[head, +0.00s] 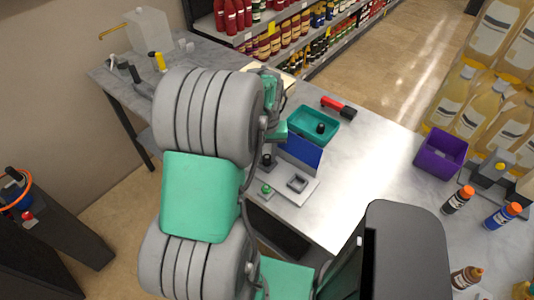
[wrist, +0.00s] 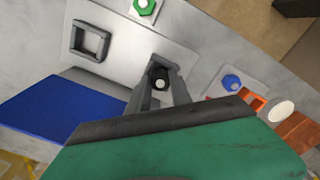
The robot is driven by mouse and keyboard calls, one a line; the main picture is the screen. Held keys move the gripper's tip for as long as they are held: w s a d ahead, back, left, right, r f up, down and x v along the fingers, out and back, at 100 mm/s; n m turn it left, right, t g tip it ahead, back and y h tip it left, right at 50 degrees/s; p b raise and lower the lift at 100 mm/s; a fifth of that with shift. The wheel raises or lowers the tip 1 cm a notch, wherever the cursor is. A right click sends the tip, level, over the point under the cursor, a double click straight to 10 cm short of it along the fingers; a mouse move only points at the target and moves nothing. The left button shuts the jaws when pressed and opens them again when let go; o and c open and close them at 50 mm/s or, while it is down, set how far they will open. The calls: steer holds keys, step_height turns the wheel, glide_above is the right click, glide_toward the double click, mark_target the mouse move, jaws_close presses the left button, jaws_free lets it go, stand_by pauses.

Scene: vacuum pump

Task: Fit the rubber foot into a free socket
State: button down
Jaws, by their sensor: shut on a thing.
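My gripper (wrist: 162,84) is shut on a black rubber foot (wrist: 159,78) with a pale round centre, held between its two grey fingers. In the wrist view they are over the light grey plate (wrist: 190,30); I cannot tell whether the foot touches it. In the head view my arm hides most of the gripper. The plate (head: 307,197) carries a raised square frame (head: 297,183), also in the wrist view (wrist: 77,39), and a green knob (head: 266,190). Another black round piece (head: 320,128) lies in a teal tray (head: 300,116).
A red-and-black tool (head: 339,106) lies behind the tray. A purple bin (head: 441,153) and several bottles stand at right. The wrist view shows a blue hex piece (wrist: 232,83) and an orange block (wrist: 251,100) beside the plate.

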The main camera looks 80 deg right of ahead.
steer(key=shift+f, duration=0.45)
steer(key=c, duration=1.2)
jaws_free()
steer(key=shift+o, duration=0.2)
steer(key=shift+r, duration=0.15)
